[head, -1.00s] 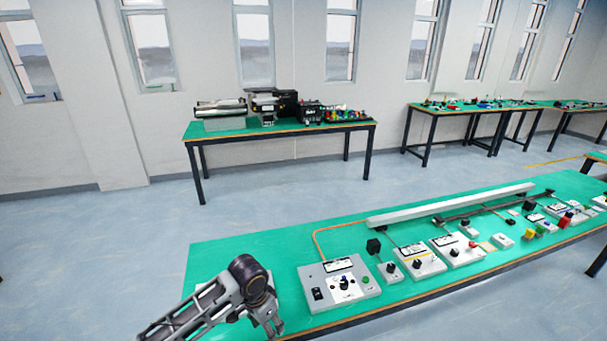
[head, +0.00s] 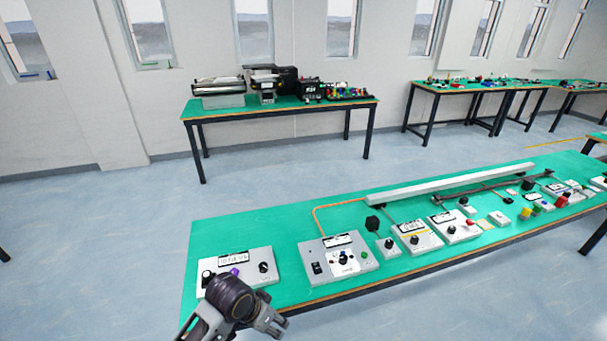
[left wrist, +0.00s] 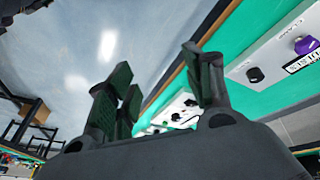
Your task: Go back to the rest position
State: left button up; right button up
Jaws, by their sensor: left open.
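My left gripper (head: 274,322) is at the front left of the near green-topped table (head: 225,235) in the head view, in front of a grey control box with a purple knob (head: 238,272). In the left wrist view the gripper's fingers (left wrist: 160,90) are spread apart with nothing between them. The control box also shows at the right of that view (left wrist: 275,55), beside the fingers and apart from them. My right gripper is not in view.
A larger grey control box (head: 338,262) and several small knob and button boxes stand along the near table. A long white bar (head: 450,184) lies at its back. A second table (head: 285,113) with machines stands behind. Floor to the left is clear.

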pick_arm(q)
jog(key=shift+s+a+n+t+y, duration=0.25)
jog(key=shift+s+a+n+y, duration=0.65)
jog(key=shift+s+a, duration=1.95)
jog(key=shift+s+a+n+t+y, duration=0.4)
jog(key=shift+s+a+n, duration=1.1)
jog(key=shift+a, duration=2.45)
notch_tip(320, 180, down, 32)
jog(key=s+g, duration=0.2)
jog(key=s, duration=0.1)
jog(key=s+a+f, duration=0.2)
jog(key=s+f, duration=0.8)
jog(key=s, duration=0.1)
jog(key=s+a+f+m, duration=0.1)
jog(key=s+a+f, duration=0.1)
jog(key=s+f, duration=0.8)
jog(key=shift+s+f+g, duration=0.3)
jog(key=shift+s+g, duration=0.15)
jog(key=shift+s, duration=0.25)
